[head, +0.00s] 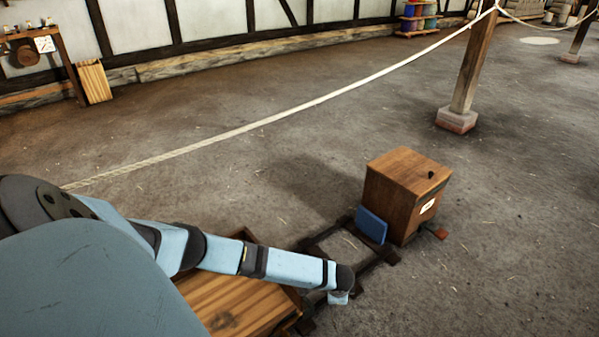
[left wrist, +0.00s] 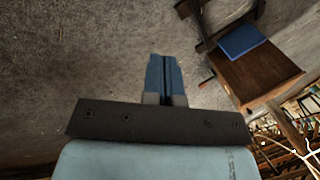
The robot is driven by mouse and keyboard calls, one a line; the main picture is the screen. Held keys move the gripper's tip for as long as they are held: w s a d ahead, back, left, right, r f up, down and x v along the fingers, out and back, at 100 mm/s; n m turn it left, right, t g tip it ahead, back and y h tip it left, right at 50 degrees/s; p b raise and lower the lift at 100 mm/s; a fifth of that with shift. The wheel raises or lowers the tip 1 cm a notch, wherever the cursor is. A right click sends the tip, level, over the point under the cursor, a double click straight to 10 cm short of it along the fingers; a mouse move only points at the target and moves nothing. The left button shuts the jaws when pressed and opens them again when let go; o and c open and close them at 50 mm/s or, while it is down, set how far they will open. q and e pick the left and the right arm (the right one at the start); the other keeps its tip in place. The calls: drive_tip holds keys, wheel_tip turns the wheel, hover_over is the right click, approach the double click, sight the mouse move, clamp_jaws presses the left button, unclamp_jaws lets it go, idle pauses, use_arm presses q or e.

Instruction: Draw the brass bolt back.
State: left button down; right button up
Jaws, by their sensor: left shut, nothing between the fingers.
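I cannot make out a brass bolt in either view. A brown wooden box (head: 402,200) stands on the floor right of centre in the head view. It has a blue panel (head: 371,225) at its left side, a small dark knob on top and a white label on its front. The box also shows at the upper right of the left wrist view (left wrist: 262,76). My left gripper (head: 339,297) is in front and to the left of the box, apart from it. In the left wrist view its blue fingers (left wrist: 165,60) are together, with nothing between them. My right gripper is not seen.
Dark rails (head: 375,265) lie on the floor by the box. A wooden case (head: 235,300) is under my left arm. A pale rope (head: 255,125) runs across to a wooden post (head: 472,70) on a block. Open floor lies to the right.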

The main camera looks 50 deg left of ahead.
use_arm(q)
drive_tip(key=w+d+r+m+t+h, duration=0.5)
drive_tip(key=w+d+m+t, duration=0.2)
drive_tip(key=w+d+m, duration=0.4)
drive_tip(key=s+d+m+g+h, duration=0.4)
drive_tip(key=s+d+m+h, duration=0.4)
drive_tip(key=m, duration=0.7)
drive_tip(key=s+d+f+m+g+y, duration=0.1)
drive_tip(key=s+d+f+m+g, duration=0.25)
drive_tip(key=s+m+g, duration=0.4)
drive_tip(key=s+a+f+m+g+y+b, duration=0.15)
drive_tip(key=s+a+f+m+y, duration=0.3)
drive_tip(key=a+m+y, duration=0.5)
drive_tip(key=w+a+r+m+y, duration=0.1)
drive_tip(key=a+m+y, duration=0.45)
drive_tip(key=a, duration=0.35)
drive_tip(key=s+a+f+b, duration=0.4)
drive_tip(key=s+a+f, duration=0.2)
drive_tip(key=a+f, duration=0.1)
drive_tip(key=shift+f+y, duration=0.3)
drive_tip(key=shift+f, duration=0.45)
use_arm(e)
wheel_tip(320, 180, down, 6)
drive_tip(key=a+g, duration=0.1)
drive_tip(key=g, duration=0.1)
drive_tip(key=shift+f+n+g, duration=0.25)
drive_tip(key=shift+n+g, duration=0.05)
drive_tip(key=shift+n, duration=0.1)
